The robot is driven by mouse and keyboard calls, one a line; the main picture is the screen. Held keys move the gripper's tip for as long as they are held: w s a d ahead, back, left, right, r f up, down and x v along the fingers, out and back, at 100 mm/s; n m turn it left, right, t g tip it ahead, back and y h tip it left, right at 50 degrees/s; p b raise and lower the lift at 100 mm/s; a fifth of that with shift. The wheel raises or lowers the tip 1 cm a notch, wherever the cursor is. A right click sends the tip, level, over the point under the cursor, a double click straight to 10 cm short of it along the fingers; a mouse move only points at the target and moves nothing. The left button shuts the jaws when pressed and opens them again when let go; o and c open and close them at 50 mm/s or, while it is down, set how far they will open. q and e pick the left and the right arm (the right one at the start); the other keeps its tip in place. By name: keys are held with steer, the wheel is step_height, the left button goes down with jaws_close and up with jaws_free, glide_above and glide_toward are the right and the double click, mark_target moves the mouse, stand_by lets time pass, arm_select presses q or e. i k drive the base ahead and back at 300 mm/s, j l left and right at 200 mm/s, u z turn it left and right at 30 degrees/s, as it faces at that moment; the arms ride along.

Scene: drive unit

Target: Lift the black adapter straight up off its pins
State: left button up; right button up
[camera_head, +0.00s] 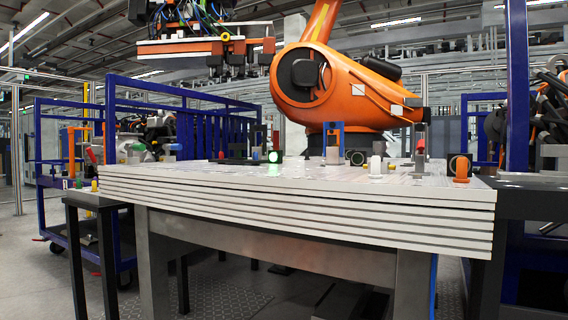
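Several small fixtures stand on the light layered worktable (300,205). I cannot tell which dark part is the black adapter, and no pins can be made out at this distance. One dark round-faced part (355,157) sits right of a blue upright frame (333,128). Another dark part (459,158) is partly hidden behind an orange ring-shaped piece (461,171) near the right corner. A low dark part (236,161) lies left of a green-lit piece (274,157). Neither of my grippers is in view.
A large orange industrial arm (338,85) stands behind the worktable, with its tool head (205,47) overhead at left. A blue rack cart (105,160) and a small black side table (92,200) are on the left. A dark bench (535,190) adjoins the right side.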

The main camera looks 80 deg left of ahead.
mark_target(237, 158)
steer(key=u, duration=3.05)
